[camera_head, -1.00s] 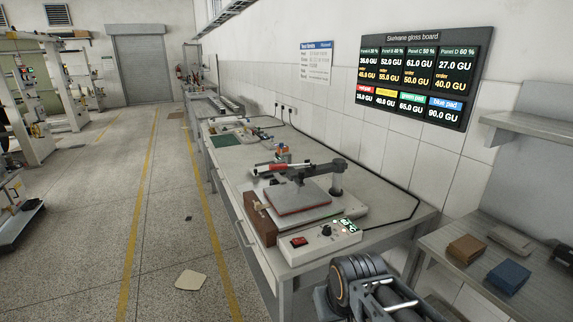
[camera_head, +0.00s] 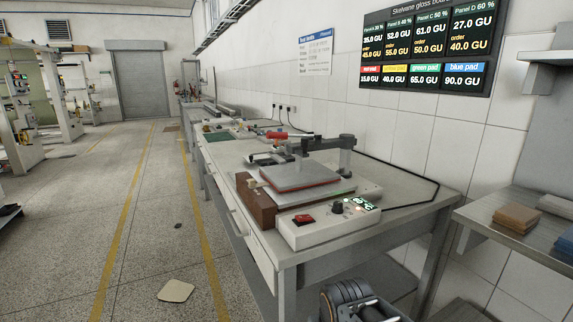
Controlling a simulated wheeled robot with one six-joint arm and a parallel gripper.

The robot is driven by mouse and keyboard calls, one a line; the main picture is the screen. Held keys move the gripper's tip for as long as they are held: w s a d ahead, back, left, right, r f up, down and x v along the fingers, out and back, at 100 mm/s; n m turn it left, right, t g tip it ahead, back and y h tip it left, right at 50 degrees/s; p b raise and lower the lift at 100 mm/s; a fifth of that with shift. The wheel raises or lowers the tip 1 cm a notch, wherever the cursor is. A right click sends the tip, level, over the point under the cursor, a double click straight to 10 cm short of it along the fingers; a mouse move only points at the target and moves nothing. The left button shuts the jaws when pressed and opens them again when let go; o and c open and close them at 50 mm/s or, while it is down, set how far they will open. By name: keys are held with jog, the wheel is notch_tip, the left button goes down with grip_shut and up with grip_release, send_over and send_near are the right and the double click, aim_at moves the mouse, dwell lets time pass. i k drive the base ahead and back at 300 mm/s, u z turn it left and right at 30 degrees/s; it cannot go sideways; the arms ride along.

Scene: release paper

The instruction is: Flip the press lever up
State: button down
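The press (camera_head: 350,153) stands on the workbench, with a dark post at its right and an arm reaching left over the plate. What looks like its lever (camera_head: 277,135) has a red grip and lies about level, pointing left. Below the arm is a grey plate with a red edge (camera_head: 300,177), lying flat. A white control box (camera_head: 325,224) with a red switch, a knob and a lit green display is at the front. Part of my arm shows at the bottom edge, below the bench's front end. My gripper's fingertips are not visible.
The workbench (camera_head: 408,185) has a bare strip and a black cable at right. A brown block (camera_head: 256,203) is left of the press. A side table (camera_head: 485,216) with brown and blue pads is at right. The floor at left is open, with a pale sheet (camera_head: 176,291).

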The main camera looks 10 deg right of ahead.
aim_at(270, 135)
jog(key=z, duration=0.05)
jog(key=k, duration=0.6)
jog(key=u, duration=0.7)
jog(key=i, duration=0.6)
jog(key=u, duration=0.55)
jog(key=i, duration=1.2)
jog(key=z, duration=0.6)
